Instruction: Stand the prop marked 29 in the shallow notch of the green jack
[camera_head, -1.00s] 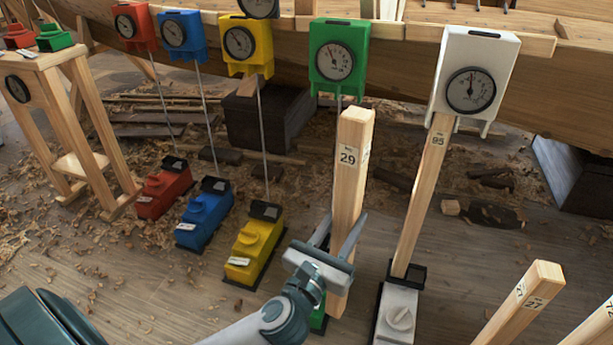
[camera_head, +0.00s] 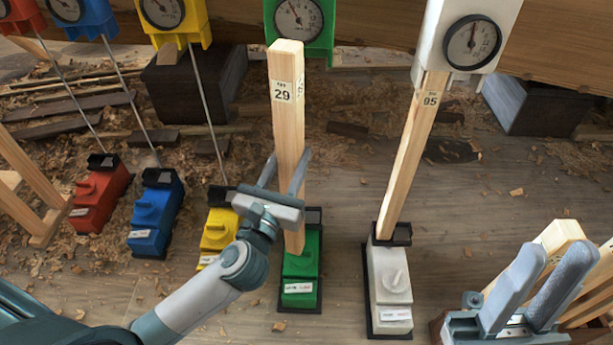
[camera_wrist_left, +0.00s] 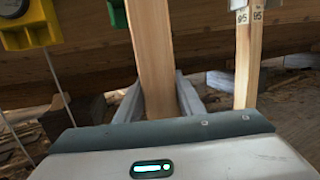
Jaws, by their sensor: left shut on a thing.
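The wooden prop marked 29 (camera_head: 289,115) stands nearly upright in the head view. My left gripper (camera_head: 284,172) is shut on its lower half; the left wrist view also shows the prop (camera_wrist_left: 153,60) between the fingers. The prop's foot overlaps the rear of the green jack (camera_head: 301,274), beside a black bracket (camera_head: 314,220). The notch is hidden, and I cannot tell whether the foot touches the jack. The prop's top overlaps the green gauge box (camera_head: 318,38).
The white jack (camera_head: 390,278) holds the leaning prop marked 95 (camera_head: 414,150) under a white gauge box (camera_head: 447,38). Yellow (camera_head: 217,232), blue (camera_head: 154,220) and red (camera_head: 97,195) jacks stand to the left. The wooden hull (camera_head: 365,30) runs behind. Floor between the white jack and right gripper is clear.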

